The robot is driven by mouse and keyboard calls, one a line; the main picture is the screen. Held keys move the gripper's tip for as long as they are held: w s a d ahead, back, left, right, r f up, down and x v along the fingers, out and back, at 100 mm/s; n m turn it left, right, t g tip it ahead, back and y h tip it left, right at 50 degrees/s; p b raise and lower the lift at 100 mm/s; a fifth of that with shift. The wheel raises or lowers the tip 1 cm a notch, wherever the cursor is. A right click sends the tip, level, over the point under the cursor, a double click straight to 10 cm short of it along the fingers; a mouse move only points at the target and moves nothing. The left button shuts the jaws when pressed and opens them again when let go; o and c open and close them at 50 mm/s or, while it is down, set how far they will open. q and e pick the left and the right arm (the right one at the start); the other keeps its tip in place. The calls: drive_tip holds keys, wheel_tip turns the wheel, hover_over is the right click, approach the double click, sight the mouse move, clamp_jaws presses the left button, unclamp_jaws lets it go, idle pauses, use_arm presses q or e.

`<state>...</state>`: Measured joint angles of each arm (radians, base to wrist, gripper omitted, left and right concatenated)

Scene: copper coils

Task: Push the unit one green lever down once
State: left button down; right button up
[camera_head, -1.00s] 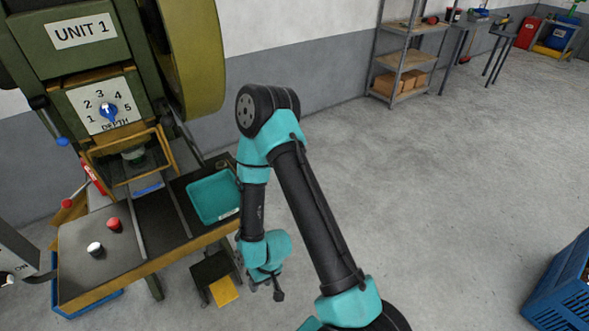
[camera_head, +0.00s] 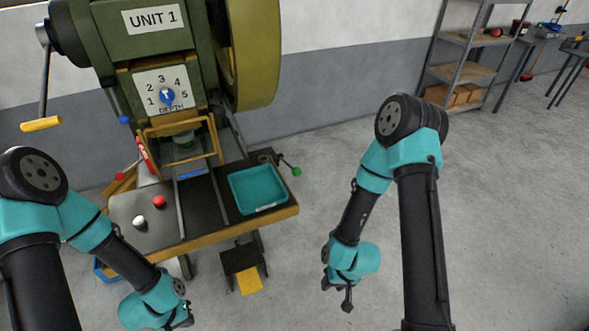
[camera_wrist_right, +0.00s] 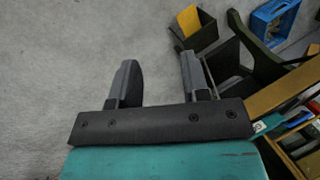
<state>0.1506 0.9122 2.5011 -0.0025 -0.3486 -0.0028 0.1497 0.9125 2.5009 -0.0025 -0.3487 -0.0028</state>
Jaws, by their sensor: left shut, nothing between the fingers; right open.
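The press (camera_head: 155,45) labelled UNIT 1 stands at the left of the head view. A short lever with a green knob (camera_head: 297,171) sticks out at the right side of its table, beside the teal tray (camera_head: 258,190). My right gripper (camera_head: 347,297) is open and empty, below and to the right of the green knob, apart from it. Its two fingers also show apart in the right wrist view (camera_wrist_right: 160,78), with floor between them. My left gripper (camera_head: 188,312) is shut and empty, low in front of the press table. The green knob is not visible in the right wrist view.
A red button (camera_head: 159,202) and a white button (camera_head: 139,221) sit on the press table (camera_head: 190,225). A yellow pedal (camera_head: 249,282) is below. A crank with a yellow handle (camera_head: 41,124) hangs at left. Shelves (camera_head: 465,71) stand behind; the floor at right is open.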

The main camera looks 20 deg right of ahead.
clamp_jaws()
idle(0.3)
idle(1.4)
